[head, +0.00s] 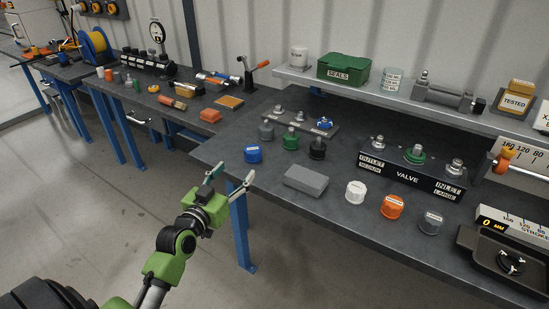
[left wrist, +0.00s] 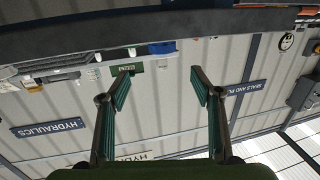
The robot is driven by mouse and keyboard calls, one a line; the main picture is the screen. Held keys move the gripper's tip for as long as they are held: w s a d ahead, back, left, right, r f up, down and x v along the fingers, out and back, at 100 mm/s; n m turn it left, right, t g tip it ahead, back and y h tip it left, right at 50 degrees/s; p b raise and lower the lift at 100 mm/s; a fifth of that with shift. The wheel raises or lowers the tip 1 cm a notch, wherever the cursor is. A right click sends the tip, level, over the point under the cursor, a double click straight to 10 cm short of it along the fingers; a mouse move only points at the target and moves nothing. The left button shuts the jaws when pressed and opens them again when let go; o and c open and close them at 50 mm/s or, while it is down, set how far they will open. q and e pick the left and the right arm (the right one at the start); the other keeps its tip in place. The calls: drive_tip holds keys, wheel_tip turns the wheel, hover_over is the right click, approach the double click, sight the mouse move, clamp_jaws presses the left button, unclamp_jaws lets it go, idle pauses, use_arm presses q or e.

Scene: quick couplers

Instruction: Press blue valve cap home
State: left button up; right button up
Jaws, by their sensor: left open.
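A blue cap (head: 253,154) stands on the dark bench near its front left edge. The valve block (head: 412,175), labelled OUTLET MEDIUM, VALVE and INLET LARGE, stands farther right with metal ports and a green-ringed middle port. A smaller plate (head: 292,121) behind the blue cap carries fittings, one with blue on it. My left gripper (head: 233,172) is open and empty, in front of the bench edge, just left of and below the blue cap in the picture. In the left wrist view its open fingers (left wrist: 161,73) have nothing between them. My right gripper is not in view.
Grey, green and black caps stand behind the blue one. A grey block (head: 306,180), white cap (head: 356,191), orange cap (head: 392,206) and dark grey cap (head: 431,223) line the front. A shelf (head: 402,98) runs above the back. A black tray (head: 493,262) lies at right.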

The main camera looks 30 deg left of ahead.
sight(249, 154)
use_arm(q)
drive_tip(key=w, duration=0.5)
drive_tip(key=w+a, duration=0.1)
drive_tip(key=w, duration=0.1)
drive_tip(key=shift+w+a+f, duration=0.1)
drive_tip(key=shift+w+f, duration=0.05)
drive_tip(key=shift+w, duration=0.25)
drive_tip(key=shift+w+a, duration=0.15)
drive_tip(key=shift+w, duration=0.55)
drive_tip(key=w, duration=0.3)
drive_tip(key=w+f, duration=0.1)
drive_tip(key=shift+w+a, duration=0.15)
drive_tip(key=shift+a, duration=0.2)
drive_tip(key=c, duration=1.3)
drive_tip(key=shift+o, duration=0.2)
drive_tip(key=shift+r, duration=0.1)
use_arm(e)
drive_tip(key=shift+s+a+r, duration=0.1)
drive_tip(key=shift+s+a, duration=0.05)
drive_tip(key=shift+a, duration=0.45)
